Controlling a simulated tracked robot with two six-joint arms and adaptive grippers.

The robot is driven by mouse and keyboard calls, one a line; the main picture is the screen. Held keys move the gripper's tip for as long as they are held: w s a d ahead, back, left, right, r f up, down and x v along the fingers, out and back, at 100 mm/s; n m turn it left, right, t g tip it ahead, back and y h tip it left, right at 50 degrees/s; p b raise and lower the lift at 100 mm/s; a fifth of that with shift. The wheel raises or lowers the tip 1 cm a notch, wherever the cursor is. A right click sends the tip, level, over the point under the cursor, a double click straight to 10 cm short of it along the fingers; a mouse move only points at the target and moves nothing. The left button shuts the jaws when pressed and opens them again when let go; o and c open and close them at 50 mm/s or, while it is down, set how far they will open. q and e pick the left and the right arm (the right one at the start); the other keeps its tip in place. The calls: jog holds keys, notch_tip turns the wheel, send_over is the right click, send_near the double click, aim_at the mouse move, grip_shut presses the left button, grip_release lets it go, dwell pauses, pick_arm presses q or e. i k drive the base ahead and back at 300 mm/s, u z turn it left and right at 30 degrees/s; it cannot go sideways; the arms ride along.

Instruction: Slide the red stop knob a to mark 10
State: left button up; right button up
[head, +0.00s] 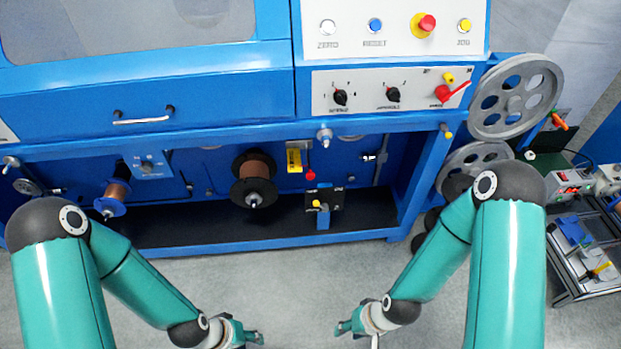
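A small red knob (310,174) sits on the blue machine's lower back panel, just right of a yellow label (294,160). I cannot tell whether it is stop knob a. No scale or mark 10 can be read at this size. My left gripper (256,336) is low in the head view, in front of the machine and well apart from the knob. My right gripper (343,328) is low in the middle, also apart from the machine. Both grippers appear empty; their fingers are too small to tell open from shut.
The blue front beam (230,138) runs above the recess. Grey pulleys (515,95) stand at right. The floor (290,290) before the machine is clear.

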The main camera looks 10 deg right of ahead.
aim_at(310, 176)
jog(key=u, duration=1.3)
jog(key=k, duration=0.9)
jog(key=z, duration=0.75)
jog(key=i, duration=1)
